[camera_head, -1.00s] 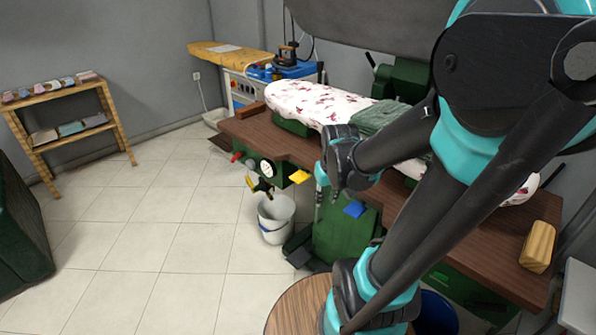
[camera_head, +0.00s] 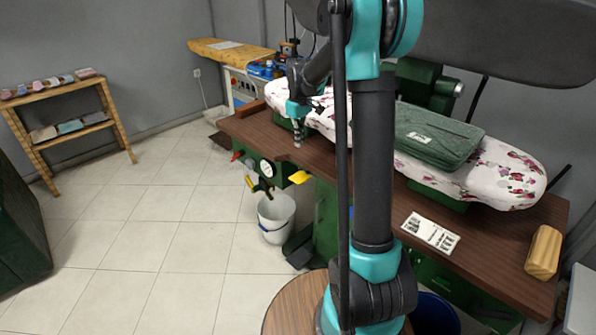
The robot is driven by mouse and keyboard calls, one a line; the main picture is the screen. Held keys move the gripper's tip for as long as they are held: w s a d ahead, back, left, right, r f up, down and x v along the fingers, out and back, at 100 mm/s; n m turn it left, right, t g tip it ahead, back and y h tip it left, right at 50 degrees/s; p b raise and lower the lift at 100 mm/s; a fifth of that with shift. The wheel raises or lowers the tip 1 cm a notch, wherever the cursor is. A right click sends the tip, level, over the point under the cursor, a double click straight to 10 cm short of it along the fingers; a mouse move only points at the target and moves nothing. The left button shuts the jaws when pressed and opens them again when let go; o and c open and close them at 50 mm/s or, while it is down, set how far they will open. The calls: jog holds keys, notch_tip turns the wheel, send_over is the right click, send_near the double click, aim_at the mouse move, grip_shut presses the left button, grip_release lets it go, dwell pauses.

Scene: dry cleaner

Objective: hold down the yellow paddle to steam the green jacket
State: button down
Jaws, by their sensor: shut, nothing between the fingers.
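The yellow paddle (camera_head: 299,177) sticks out from the front edge of the pressing table, just right of a round gauge. My gripper (camera_head: 298,143) is shut and empty, pointing down over the table's front edge, above the paddle and apart from it in the picture. The folded green jacket (camera_head: 438,137) lies on the white floral pressing board (camera_head: 510,172), right of my arm. The blue paddle is almost wholly hidden behind my arm.
The brown table top (camera_head: 490,245) carries a printed label sheet (camera_head: 430,233) and a wooden block (camera_head: 543,251). A red knob (camera_head: 237,156) and gauge (camera_head: 267,168) sit left of the paddle. A white bucket (camera_head: 276,216) stands on the floor below. The tiled floor at left is clear.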

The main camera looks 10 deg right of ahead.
aim_at(298, 177)
jog(key=shift+w+f, duration=0.1)
dwell(0.3)
notch_tip(298, 177, down, 14)
jog(key=shift+r, duration=0.1)
dwell(0.5)
jog(key=shift+a, duration=0.1)
